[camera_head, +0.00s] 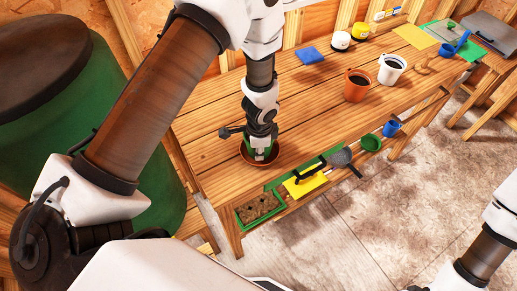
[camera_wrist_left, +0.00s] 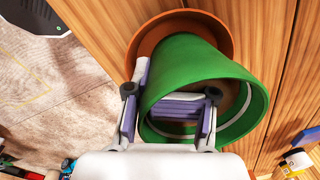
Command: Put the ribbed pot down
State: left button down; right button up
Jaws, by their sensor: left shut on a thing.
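A green pot (camera_wrist_left: 192,58) is held in my left gripper (camera_wrist_left: 176,88), with one finger outside its wall and the other inside its mouth. Its ribs do not show clearly. The pot tilts in the wrist view, over or in a terracotta saucer (camera_wrist_left: 148,42). In the head view the green pot (camera_head: 248,147) shows low over the saucer (camera_head: 244,160) on the wooden bench, mostly hidden by my left gripper (camera_head: 261,152). I cannot tell whether the pot's base touches the saucer. My right gripper is out of view; only part of that arm shows at lower right.
The bench (camera_head: 205,150) is clear around the saucer. An orange pot (camera_head: 356,88) and a white pot (camera_head: 391,70) stand farther along it. A large green bin (camera_head: 60,110) stands left.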

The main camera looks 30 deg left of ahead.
pick_arm(q)
jog(key=c, duration=0.7)
grip_release()
jog(key=shift+s, duration=0.15)
jog(key=shift+o, duration=0.2)
jog(key=shift+d, duration=0.1)
